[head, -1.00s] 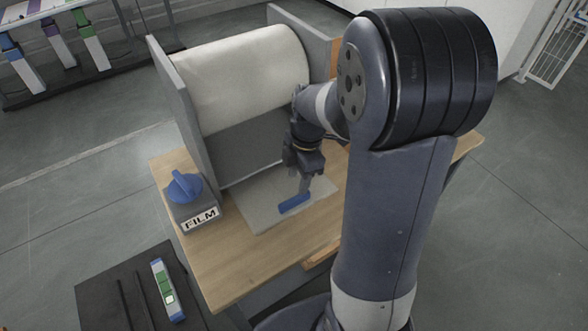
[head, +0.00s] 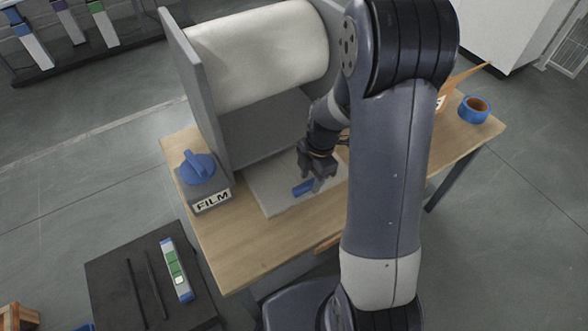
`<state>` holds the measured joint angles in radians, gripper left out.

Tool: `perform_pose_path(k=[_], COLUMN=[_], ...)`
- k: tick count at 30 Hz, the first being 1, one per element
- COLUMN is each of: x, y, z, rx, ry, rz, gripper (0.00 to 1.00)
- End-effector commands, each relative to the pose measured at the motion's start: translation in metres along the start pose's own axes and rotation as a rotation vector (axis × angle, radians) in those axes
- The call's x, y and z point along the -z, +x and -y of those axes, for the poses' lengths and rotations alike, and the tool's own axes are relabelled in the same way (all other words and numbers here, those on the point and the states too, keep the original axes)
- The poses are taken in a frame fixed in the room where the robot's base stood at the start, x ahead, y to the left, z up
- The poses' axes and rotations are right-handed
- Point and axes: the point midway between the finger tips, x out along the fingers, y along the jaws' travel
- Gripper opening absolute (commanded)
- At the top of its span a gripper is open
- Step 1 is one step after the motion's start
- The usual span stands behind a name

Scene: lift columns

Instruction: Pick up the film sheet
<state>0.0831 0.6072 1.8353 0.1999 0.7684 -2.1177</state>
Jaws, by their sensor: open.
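The film sheet (head: 272,198) is a pale flat sheet lying on the wooden table in front of a large white roll (head: 258,58). A blue strip (head: 302,188) sits at its front part. My gripper (head: 316,184) points down over the sheet at the right end of the blue strip and partly hides it. The gripper is open. I cannot tell whether its fingers touch the strip or the sheet. My arm covers the right side of the sheet.
A grey box labelled FILM with a blue knob (head: 198,166) stands at the table's left. Grey side panels (head: 188,90) flank the roll. Blue tape (head: 474,109) lies at the right end. A black stand (head: 125,280) with a green-and-white device (head: 176,268) is at lower left.

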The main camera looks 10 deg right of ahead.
Motion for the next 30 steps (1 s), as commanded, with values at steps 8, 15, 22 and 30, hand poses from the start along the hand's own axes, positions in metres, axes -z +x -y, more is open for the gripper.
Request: perform_pose_path(k=[8,15,22,30], x=[-0.0003,-0.0004,-0.0005,-0.0005], y=[0.0152,0.0148,0.0147,0.0146], z=[-0.0001,-0.0002,-0.0002,-0.0004], rx=[-0.001,-0.001,-0.001,-0.001], ry=[0.001,0.001,0.001,0.001], rz=[0.000,0.001,0.001,0.001], gripper=[0.42,0.31,0.12,0.00])
